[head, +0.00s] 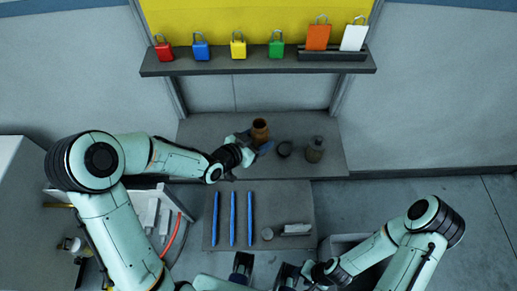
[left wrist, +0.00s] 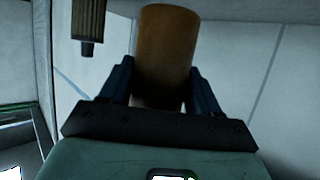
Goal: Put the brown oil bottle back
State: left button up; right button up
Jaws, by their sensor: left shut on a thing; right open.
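The brown oil bottle (head: 260,132) is upright at the back grey bench in the head view. My left gripper (head: 256,147) reaches it from the left and is shut on it. In the left wrist view the bottle (left wrist: 165,55) stands between the two dark fingers of the left gripper (left wrist: 160,88), its lower end partly hidden by the gripper. Whether it touches the bench cannot be told. My right gripper (head: 294,273) is low in the head view, away from the bottle, and open.
On the bench (head: 210,130) right of the bottle are a dark round piece (head: 284,149) and a grey bottle (head: 315,150). A shelf (head: 210,68) with coloured padlocks and tags hangs above. A front table (head: 275,205) holds blue sticks.

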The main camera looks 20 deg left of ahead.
pick_arm(q)
jog(key=shift+f, duration=2.4)
jog(key=shift+b, duration=0.3)
jog(key=shift+f, duration=0.2)
jog(key=o, duration=1.3)
jog(key=shift+s+a+r, duration=0.1)
jog(key=shift+r, duration=0.25)
jog(key=b+v, duration=0.2)
jog(key=v, duration=0.9)
jog(key=shift+s, duration=0.25)
